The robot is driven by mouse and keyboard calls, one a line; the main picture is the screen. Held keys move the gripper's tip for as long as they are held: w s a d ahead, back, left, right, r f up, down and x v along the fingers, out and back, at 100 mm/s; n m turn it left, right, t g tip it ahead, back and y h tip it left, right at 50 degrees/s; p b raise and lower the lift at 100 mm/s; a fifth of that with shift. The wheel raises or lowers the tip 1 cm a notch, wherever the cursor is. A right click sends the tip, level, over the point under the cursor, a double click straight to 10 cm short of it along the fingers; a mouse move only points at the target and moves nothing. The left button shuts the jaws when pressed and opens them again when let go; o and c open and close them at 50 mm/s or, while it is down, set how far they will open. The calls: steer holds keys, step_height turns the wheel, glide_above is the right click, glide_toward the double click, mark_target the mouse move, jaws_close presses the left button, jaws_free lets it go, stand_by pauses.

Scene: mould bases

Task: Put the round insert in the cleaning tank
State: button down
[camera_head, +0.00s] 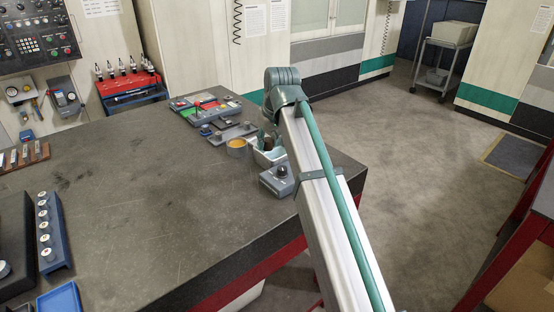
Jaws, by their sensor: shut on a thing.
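A small white open-topped tank (279,157) stands near the right edge of the dark workbench, partly behind my arm; it looks like the cleaning tank. My gripper (266,143) is small and dark in this view, at the tank's opening and partly covered by my arm link. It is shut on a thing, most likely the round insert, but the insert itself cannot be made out. How deep the fingertips are in the tank cannot be told.
A grey box with a black knob (279,179) stands in front of the tank. A yellow-topped round pot (237,147) and a grey tray of parts (205,107) are to its left. A blue rack (52,232) is at the bench's left. The middle of the bench (150,200) is clear.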

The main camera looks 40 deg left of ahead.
steer(key=shift+s+a+r, duration=0.1)
steer(key=shift+a+r, duration=0.05)
steer(key=shift+a, duration=0.5)
steer(key=p, duration=0.4)
glide_above(275, 156)
steer(key=s+d, duration=0.1)
steer(key=d, duration=0.1)
steer(key=f, duration=0.8)
steer(key=shift+s+a+f, duration=0.1)
steer(key=shift+a+f, duration=0.15)
steer(key=shift+w+a+f, duration=0.15)
steer(key=shift+w+f, duration=0.25)
steer(key=shift+f, duration=0.15)
steer(key=shift+f+p, duration=0.45)
steer(key=shift+f, duration=1.25)
steer(key=shift+f, duration=0.2)
steer(key=c, duration=0.8)
jaws_free()
steer(key=shift+c, duration=0.2)
